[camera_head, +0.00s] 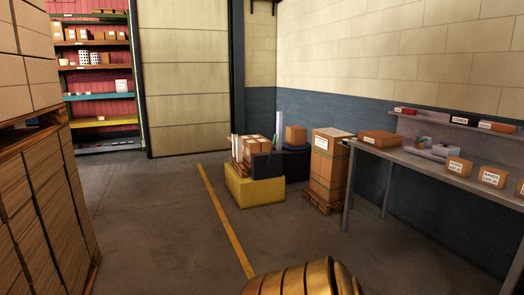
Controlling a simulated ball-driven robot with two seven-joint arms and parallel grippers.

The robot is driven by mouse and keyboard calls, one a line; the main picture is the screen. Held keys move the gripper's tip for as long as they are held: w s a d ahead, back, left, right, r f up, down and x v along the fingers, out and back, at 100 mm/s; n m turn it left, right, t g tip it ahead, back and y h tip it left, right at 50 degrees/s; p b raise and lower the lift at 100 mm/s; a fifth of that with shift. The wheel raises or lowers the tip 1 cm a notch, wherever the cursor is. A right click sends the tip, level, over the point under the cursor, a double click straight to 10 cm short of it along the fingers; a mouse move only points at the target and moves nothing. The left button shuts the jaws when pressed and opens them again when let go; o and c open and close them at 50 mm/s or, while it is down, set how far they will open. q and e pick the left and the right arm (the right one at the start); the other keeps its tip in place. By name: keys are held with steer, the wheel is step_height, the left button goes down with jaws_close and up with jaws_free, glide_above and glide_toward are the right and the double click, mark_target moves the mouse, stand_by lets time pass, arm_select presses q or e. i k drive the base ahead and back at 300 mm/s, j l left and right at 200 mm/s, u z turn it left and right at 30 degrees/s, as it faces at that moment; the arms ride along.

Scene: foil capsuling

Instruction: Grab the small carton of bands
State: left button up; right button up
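Small brown cartons with white labels stand on the grey workbench (420,165) at the right. One labelled carton (459,170) is near the middle of the bench. A second labelled carton (492,178) stands to its right, and part of a third (520,187) shows at the picture's right edge. The lettering is too small to read surely, so I cannot tell which carton holds bands. Neither of my grippers shows in this view.
A larger brown box (380,139) lies at the bench's left end. A wall shelf (462,121) with small boxes hangs above. A tall strapped carton (329,165) on a pallet and a yellow bin (254,187) stand left of the bench. Stacked cartons (40,200) fill the left. The middle floor is clear.

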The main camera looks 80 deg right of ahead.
mark_target(495, 178)
steer(key=z, duration=3.15)
